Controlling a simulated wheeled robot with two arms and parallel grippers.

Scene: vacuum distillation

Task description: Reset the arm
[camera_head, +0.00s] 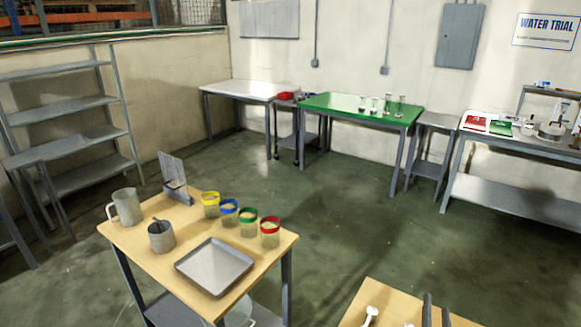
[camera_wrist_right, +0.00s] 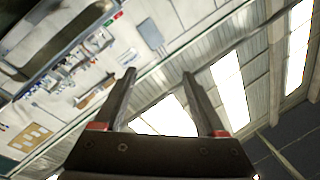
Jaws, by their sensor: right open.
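My right gripper (camera_head: 436,302) shows at the bottom right of the head view, its two dark fingers pointing up and apart in front of a small wooden table (camera_head: 385,294). In the right wrist view my right gripper (camera_wrist_right: 159,74) is open, with nothing between its fingers. That view is tilted and looks toward the ceiling lights (camera_wrist_right: 228,90) and a wall. My left gripper is not in view.
A wooden table (camera_head: 135,237) at left holds a grey tray (camera_head: 214,266), a jug (camera_head: 125,206), a mug (camera_head: 161,237) and several colour-lidded jars (camera_head: 248,226). A green-topped table (camera_head: 345,105) stands behind, shelves (camera_head: 65,108) at left. The floor between (camera_head: 350,215) is clear.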

